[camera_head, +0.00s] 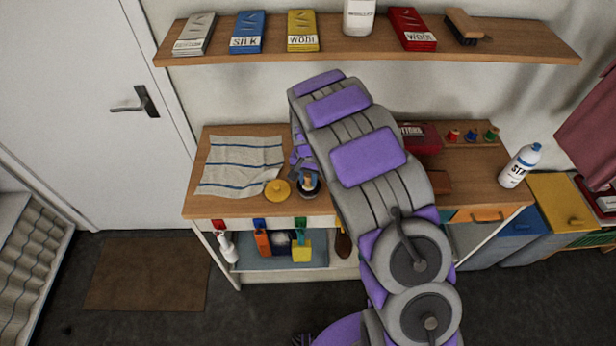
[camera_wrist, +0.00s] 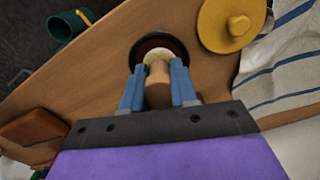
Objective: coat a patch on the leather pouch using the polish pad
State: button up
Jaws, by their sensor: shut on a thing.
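My gripper (camera_wrist: 157,85) is shut on the wooden handle of the polish pad (camera_wrist: 158,88), which points down into a round dark tin (camera_wrist: 137,54). The pad's pale round end lies within the tin's rim; I cannot tell whether it touches the contents. In the head view the tin (camera_head: 300,190) and my gripper (camera_head: 306,172) are near the front of the wooden table. A brown, flat piece that looks like the leather pouch (camera_head: 438,182) lies right of my arm, partly hidden by it. It also shows at the lower left of the wrist view (camera_wrist: 35,138).
A yellow knobbed lid (camera_head: 277,190) lies left of the tin, beside a striped cloth (camera_head: 240,165). A red box (camera_head: 421,137), several small colored pots and a white bottle (camera_head: 519,165) stand on the table's right. A shelf (camera_head: 370,48) with boxes hangs above.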

jog(key=shift+r+p, duration=1.1)
jog(key=shift+r, duration=2.4)
